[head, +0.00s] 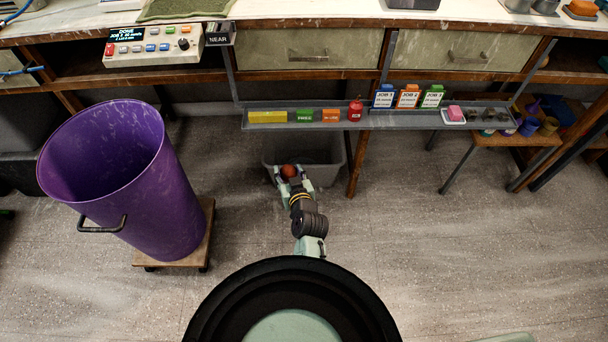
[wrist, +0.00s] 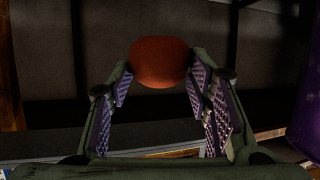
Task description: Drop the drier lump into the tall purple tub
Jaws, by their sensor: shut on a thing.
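The tall purple tub (head: 105,160) stands on the left in the head view, its mouth tilted toward me. It rests on a low wooden dolly. A purple surface (wrist: 306,125) also shows at the right edge of the wrist view. My gripper (head: 290,174) is shut on a rounded reddish-brown lump (wrist: 161,62), which sits between the fingertips. In the head view the lump (head: 289,171) is in front of a grey bin under the bench. I cannot tell from its look how dry it is. I make out no second lump for sure.
The grey bin (head: 330,151) stands under the bench. A narrow shelf (head: 375,122) with coloured blocks and job cards runs above my gripper. A control box (head: 153,45) is at the upper left. A wooden stool (head: 515,141) is at right. Floor between the tub and my arm is clear.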

